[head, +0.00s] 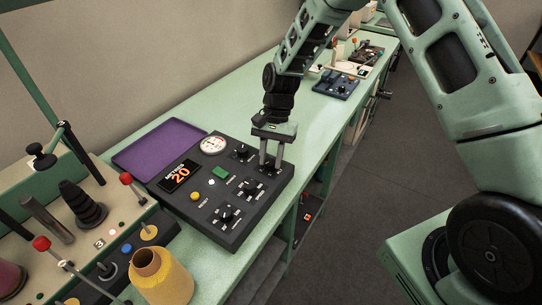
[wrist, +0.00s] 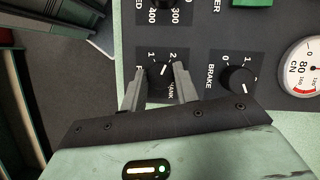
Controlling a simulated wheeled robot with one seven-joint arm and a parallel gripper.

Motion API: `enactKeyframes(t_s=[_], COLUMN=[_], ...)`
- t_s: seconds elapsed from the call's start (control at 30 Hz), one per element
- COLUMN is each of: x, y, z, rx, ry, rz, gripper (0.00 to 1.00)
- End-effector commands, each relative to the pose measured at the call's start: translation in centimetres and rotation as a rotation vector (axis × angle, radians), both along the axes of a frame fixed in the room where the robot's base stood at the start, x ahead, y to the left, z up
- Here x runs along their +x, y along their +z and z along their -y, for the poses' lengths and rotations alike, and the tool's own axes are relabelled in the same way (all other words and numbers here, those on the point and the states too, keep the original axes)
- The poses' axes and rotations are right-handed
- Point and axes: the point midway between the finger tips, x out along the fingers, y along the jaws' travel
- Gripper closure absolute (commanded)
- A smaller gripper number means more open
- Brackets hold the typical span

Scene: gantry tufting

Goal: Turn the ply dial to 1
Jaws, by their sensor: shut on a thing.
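The ply dial (wrist: 157,73) is a black round knob with a white pointer line, in the wrist view between my fingers. The marks 1 and 2 show above it in that view, and its pointer leans up and to the right, towards the 2. Lettering beside it is partly hidden by my fingers. My gripper (wrist: 159,88) is shut on this dial, one finger on each side. In the head view my gripper (head: 269,164) reaches down to the far right corner of the dark control panel (head: 262,208), hiding most of the dial.
The brake dial (wrist: 237,80) and a round white gauge (wrist: 304,68) are close beside it. More dials (head: 228,215), a green button (head: 220,173) and a display reading 20 (head: 179,176) are on the panel. A yellow cone (head: 165,280) stands in front.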

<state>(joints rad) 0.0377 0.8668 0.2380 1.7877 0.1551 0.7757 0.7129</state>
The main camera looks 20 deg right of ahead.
Motion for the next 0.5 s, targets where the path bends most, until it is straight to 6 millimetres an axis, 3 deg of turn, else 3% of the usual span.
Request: enactKeyframes(t_s=[0.5], x=[0.32], y=[0.05], z=[-0.24], rx=[-0.002], ry=[0.456], rz=[0.004], gripper=[0.93])
